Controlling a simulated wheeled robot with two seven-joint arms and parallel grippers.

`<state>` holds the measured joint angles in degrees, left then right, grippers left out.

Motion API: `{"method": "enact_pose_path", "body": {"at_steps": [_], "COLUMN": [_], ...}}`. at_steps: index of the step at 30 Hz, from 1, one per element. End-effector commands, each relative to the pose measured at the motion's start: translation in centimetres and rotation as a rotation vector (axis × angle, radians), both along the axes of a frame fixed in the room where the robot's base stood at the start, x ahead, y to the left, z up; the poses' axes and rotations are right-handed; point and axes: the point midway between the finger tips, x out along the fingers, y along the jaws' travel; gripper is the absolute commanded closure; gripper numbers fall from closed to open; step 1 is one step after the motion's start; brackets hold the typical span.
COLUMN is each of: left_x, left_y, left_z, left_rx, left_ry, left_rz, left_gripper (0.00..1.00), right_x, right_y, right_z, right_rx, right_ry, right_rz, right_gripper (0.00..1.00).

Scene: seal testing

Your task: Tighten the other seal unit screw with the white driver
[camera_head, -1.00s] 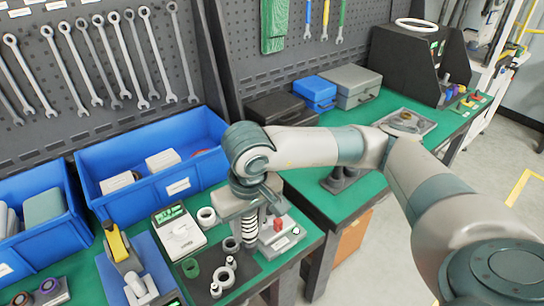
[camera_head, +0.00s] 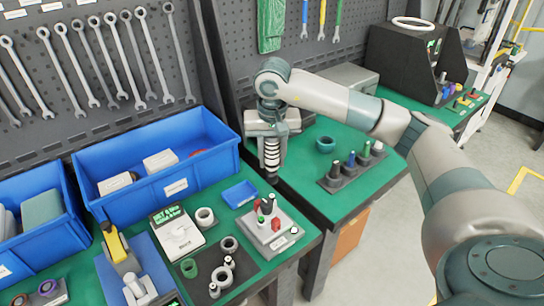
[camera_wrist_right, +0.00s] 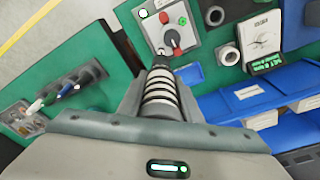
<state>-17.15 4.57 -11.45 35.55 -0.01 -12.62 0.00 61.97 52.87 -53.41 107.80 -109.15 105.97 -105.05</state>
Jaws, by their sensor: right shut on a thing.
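My right gripper (camera_head: 271,132) is shut on the white driver (camera_head: 271,155), whose white handle has dark rings and points downward. It hangs in the air above the bench, behind the seal unit. The driver also shows between the fingers in the right wrist view (camera_wrist_right: 160,95). The seal unit (camera_head: 262,238) is a grey block with a red part, a green part and dark-topped posts. It also shows beyond the driver in the right wrist view (camera_wrist_right: 157,30). The driver is apart from it in the head view. Its screws are too small to tell apart. My left gripper is not in view.
A small blue tray (camera_head: 240,194), a white meter (camera_head: 177,232) and grey rings (camera_head: 205,217) lie around the unit. A large blue bin (camera_head: 120,205) stands behind.

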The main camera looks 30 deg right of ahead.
Motion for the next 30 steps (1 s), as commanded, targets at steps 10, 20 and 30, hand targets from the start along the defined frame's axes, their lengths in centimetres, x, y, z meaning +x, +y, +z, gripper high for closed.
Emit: {"method": "enact_pose_path", "body": {"at_steps": [10,20,30], "left_x": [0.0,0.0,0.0], "left_y": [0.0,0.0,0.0], "left_z": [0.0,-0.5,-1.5], "left_rx": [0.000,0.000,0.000], "left_ry": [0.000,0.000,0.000], "left_rz": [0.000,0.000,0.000], "left_gripper": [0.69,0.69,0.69], "right_x": [0.1,0.0,0.0], "right_y": [-0.1,-0.1,0.0], "right_z": [0.1,-1.1,-3.7], "right_rx": [0.000,0.000,0.001], "right_ry": [-0.002,-0.002,-0.001], "right_rz": [-0.002,-0.002,-0.002], "right_gripper": [0.96,0.96,0.96]}}
